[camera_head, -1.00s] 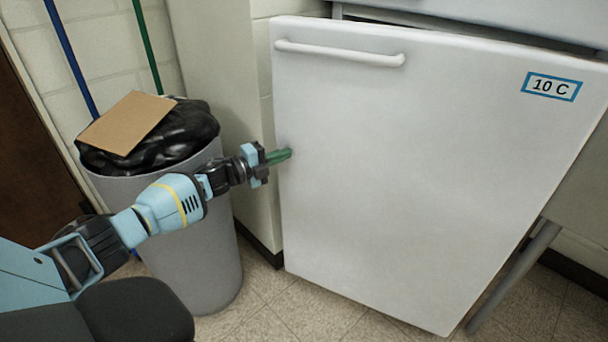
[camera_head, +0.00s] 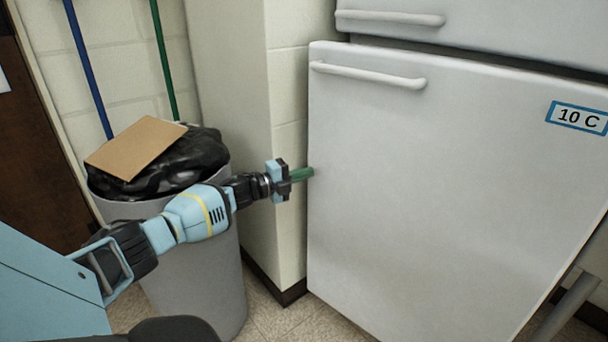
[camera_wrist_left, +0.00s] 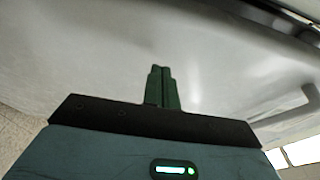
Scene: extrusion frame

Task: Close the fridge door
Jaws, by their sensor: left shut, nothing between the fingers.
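The white fridge door (camera_head: 430,200) fills the right of the head view, with a horizontal handle (camera_head: 368,75) near its top left and a blue-edged "10 C" label (camera_head: 578,117). The door's left edge is close to the wall corner; I cannot tell whether it is fully shut. My left gripper (camera_head: 309,173) is shut and empty, its green fingertips at the door's left edge below the handle. In the left wrist view the shut fingers (camera_wrist_left: 160,75) point at the white door surface (camera_wrist_left: 100,65), with the handle at right (camera_wrist_left: 300,108). My right gripper is not in view.
A grey bin (camera_head: 205,270) with a black bag (camera_head: 200,155) and cardboard (camera_head: 137,148) stands left, behind my left arm. A wall pillar (camera_head: 285,130) is beside the door. The upper fridge door (camera_head: 490,28) is above. A metal leg (camera_head: 570,305) is at lower right.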

